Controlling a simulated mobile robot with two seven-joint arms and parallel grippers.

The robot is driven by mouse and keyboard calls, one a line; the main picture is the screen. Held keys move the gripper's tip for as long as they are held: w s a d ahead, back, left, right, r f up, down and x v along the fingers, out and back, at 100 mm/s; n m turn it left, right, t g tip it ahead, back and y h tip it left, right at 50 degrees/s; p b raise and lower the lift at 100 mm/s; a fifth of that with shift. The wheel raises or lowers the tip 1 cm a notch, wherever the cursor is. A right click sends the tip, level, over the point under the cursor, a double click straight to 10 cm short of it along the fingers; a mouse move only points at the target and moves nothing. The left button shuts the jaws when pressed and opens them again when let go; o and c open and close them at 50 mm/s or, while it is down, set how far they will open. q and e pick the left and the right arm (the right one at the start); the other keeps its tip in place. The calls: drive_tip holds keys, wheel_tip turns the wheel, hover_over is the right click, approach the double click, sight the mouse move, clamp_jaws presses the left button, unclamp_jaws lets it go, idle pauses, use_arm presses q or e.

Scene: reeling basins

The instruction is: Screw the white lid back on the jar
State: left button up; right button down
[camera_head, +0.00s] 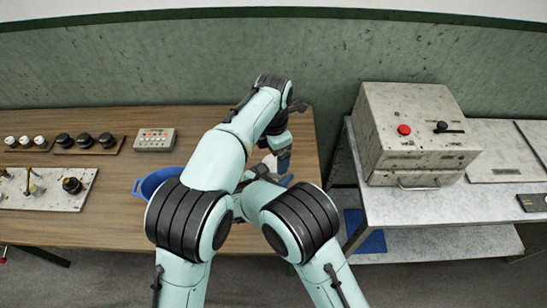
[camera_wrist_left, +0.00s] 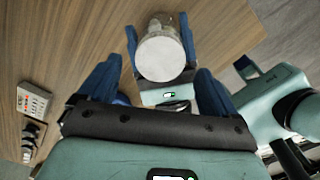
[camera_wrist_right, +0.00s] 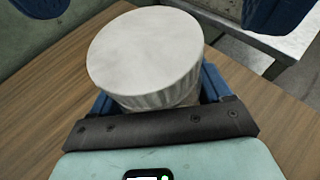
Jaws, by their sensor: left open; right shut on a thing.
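The white lid (camera_wrist_right: 145,52) sits on top of the jar and fills the middle of the right wrist view, its ridged side showing. In the left wrist view the lid (camera_wrist_left: 162,58) faces me, with the clear jar (camera_wrist_left: 160,24) behind it. I cannot tell how tightly it is seated. My right gripper (camera_wrist_left: 159,42) is shut on the jar, its blue fingers on either side. My left gripper (camera_wrist_left: 160,72) is open, its blue fingers apart on both sides of the lid without visibly touching it. In the head view my left gripper (camera_head: 281,152) hangs above the right one, and the arms mostly hide the jar.
A blue basin (camera_head: 147,186) stands on the wooden table (camera_head: 110,222), partly behind my arm. Further left are a grey button box (camera_head: 155,139), dark knobs (camera_head: 85,140) and a pale board (camera_head: 50,200). A metal bench with a control box (camera_head: 415,130) stands to the right, across a gap.

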use_arm(q)
drive_tip(key=shift+r, duration=0.65)
drive_tip(key=shift+c, duration=1.3)
drive_tip(key=m, duration=0.1)
drive_tip(key=w+a+m, duration=0.1)
drive_tip(key=r+m+h, duration=0.1)
drive_tip(key=shift+w+a+r+m, duration=0.1)
drive_tip(key=shift+w+a+m, duration=0.1)
drive_tip(key=shift+a+m, duration=0.1)
drive_tip(key=shift+r+m, duration=0.25)
drive_tip(key=shift+m, duration=0.95)
drive_tip(key=shift+r+m, duration=0.2)
drive_tip(key=shift+m, duration=1)
drive_tip(key=m, duration=0.2)
drive_tip(key=r+m, duration=0.1)
drive_tip(key=m, duration=0.1)
drive_tip(key=shift+s+d+r+m, duration=0.1)
drive_tip(key=shift+d+m, duration=0.1)
drive_tip(key=shift+m, duration=0.2)
drive_tip(key=shift+s+d+r+m, duration=0.1)
drive_tip(key=shift+d+r+m, duration=0.1)
drive_tip(key=shift+m, duration=0.8)
drive_tip(key=m, duration=0.2)
drive_tip(key=s+m+y, duration=0.1)
drive_tip(key=m, duration=0.1)
drive_tip(key=shift+d+r, duration=0.15)
drive_tip(key=shift+d, duration=0.25)
